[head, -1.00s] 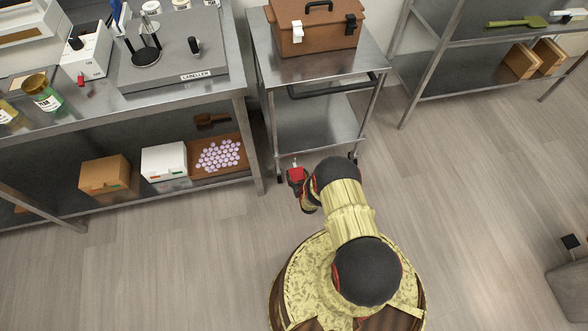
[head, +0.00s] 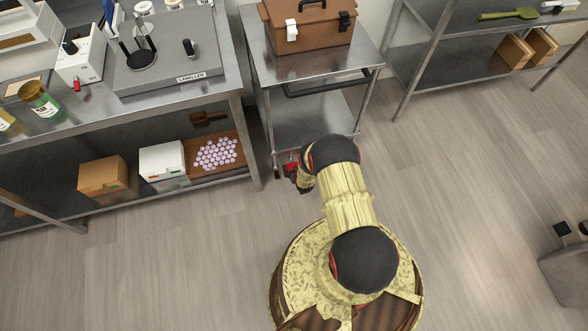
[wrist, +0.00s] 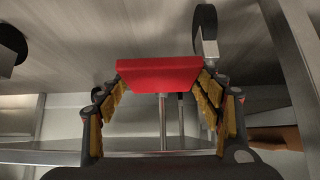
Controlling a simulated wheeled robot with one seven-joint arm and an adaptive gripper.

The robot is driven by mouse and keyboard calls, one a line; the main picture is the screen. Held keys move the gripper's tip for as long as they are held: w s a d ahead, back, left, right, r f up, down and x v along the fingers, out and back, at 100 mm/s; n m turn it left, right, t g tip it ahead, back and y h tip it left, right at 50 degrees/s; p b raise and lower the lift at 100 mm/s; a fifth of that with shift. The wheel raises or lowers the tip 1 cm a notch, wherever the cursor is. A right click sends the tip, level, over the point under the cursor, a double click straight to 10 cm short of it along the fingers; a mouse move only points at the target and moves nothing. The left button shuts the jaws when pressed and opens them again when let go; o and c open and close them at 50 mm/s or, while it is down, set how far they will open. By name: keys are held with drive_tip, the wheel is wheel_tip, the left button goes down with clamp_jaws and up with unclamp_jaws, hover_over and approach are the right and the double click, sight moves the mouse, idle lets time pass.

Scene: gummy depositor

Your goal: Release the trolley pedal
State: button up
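The trolley (head: 357,62) is a steel cart with two shelves, standing between the bench and the wall rack. Its red pedal (wrist: 158,74) is a flat block on thin metal rods in the wrist view; a bit of red also shows low at the trolley's near left corner in the head view (head: 290,168). My gripper (wrist: 160,105) has its two yellow-padded fingers wide apart, one on each side of the pedal. Whether the pads touch the pedal is unclear. In the head view my gripper (head: 301,178) is low by that corner, partly hidden by my arm.
A brown case (head: 310,28) stands on the trolley. A caster wheel (wrist: 205,28) is close to the right of the pedal in the wrist view. The bench (head: 185,93) stands close on the left, with boxes on its lower shelf. The floor (head: 470,190) to the right is clear.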

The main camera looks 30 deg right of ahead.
drive_tip(key=shift+o, duration=1.3)
drive_tip(key=shift+s, duration=0.15)
drive_tip(key=shift+a, duration=0.1)
drive_tip(key=v, duration=1.1)
drive_tip(key=shift+s+r, duration=0.3)
drive_tip(key=shift+s+a+f, duration=0.1)
